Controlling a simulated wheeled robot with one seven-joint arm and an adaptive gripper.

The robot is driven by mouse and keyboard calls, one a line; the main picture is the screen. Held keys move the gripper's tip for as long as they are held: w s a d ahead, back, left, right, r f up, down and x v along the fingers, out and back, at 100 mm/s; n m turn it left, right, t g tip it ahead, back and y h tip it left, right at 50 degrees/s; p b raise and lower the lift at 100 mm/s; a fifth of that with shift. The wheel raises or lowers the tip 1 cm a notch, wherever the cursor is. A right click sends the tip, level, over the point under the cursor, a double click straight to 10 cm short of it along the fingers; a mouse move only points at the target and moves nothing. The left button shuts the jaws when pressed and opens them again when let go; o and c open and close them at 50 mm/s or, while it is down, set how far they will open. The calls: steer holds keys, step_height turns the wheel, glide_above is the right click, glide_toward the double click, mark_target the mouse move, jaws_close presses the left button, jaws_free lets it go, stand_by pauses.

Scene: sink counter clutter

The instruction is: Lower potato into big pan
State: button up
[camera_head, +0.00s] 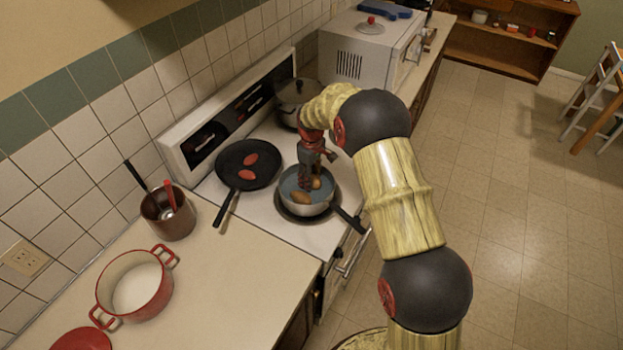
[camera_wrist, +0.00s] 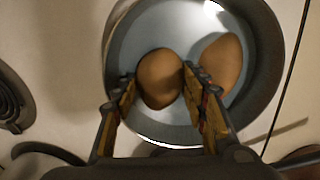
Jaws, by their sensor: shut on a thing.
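The big pan (camera_head: 308,210) is a metal pan with a dark handle and bluish contents, standing on the near part of the stove. It also fills most of the wrist view (camera_wrist: 272,62). My gripper (camera_wrist: 159,82) is shut on a brown potato (camera_wrist: 160,72), with a finger on each side of it, over the pan's inside. A second brown potato (camera_wrist: 221,62) lies in the pan just right of the held one. In the head view my gripper (camera_head: 306,187) reaches down into the pan's opening. Whether the held potato touches the bottom cannot be told.
A black frying pan (camera_head: 236,176) with two red pieces (camera_head: 246,174) sits left of the big pan. A lidded dark pot (camera_head: 291,98) stands behind, near my arm. A red-rimmed pot (camera_head: 105,290) and a brown pot with utensils (camera_head: 168,226) stand on the left counter.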

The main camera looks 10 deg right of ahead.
steer(key=o, duration=1.2)
steer(key=shift+o, duration=0.9)
steer(key=shift+r, duration=0.15)
step_height(320, 180, up, 12)
